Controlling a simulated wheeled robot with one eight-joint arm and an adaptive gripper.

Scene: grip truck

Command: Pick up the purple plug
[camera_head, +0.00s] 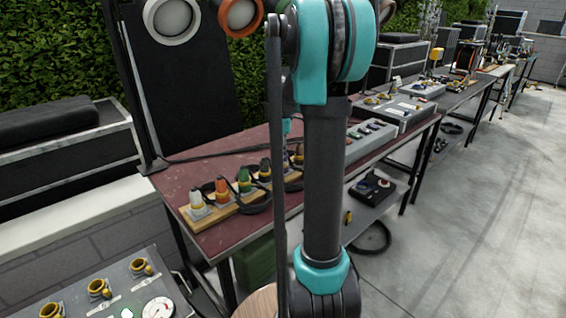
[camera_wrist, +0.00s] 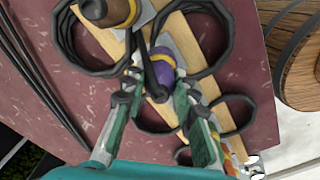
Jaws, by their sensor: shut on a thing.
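In the wrist view, the purple plug (camera_wrist: 164,72) has a yellow band and a dark cable end. It stands at the wooden strip (camera_wrist: 203,107) on the dark red table. My gripper (camera_wrist: 158,84) has one finger on each side of the plug and is shut on it. Whether the plug is clear of its socket cannot be told. In the head view, my arm stands in front of this part of the table, and the purple plug and my gripper are hidden.
A brown plug (camera_wrist: 112,10) is close by on the same strip, with black cable loops around. The head view shows an orange plug (camera_head: 222,189) and a green plug (camera_head: 244,180) in the row on the red table (camera_head: 190,172). A gauge panel (camera_head: 118,290) stands at lower left.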

